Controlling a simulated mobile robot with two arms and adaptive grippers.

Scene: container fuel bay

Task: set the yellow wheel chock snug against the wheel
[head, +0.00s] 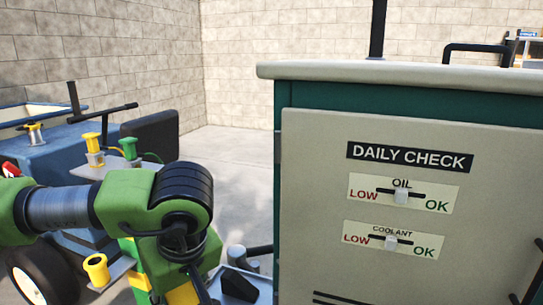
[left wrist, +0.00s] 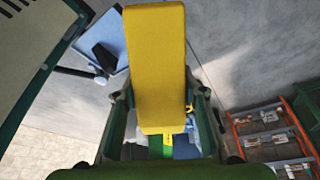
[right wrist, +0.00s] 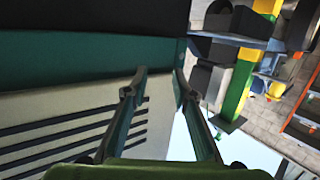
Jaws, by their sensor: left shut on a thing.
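The yellow wheel chock (left wrist: 156,65) is between the fingers of my left gripper (left wrist: 160,98) in the left wrist view. The gripper is shut on it, and the chock is held up above the grey floor. A dark wheel with a pale hub (head: 38,278) shows at the lower left of the head view, partly cut off by the frame edge. The chock is not clearly visible in the head view, where my left arm covers the middle. My right gripper (right wrist: 160,85) is open and empty in the right wrist view, close to a cream and teal cabinet.
The teal cabinet (head: 278,170) with a daily check panel (head: 300,260) fills the right of the head view. A blue vehicle (head: 50,150) stands at left. A green and yellow post (right wrist: 238,85) and an orange rack (left wrist: 270,135) with several items stand nearby. Open floor (head: 235,145) lies behind.

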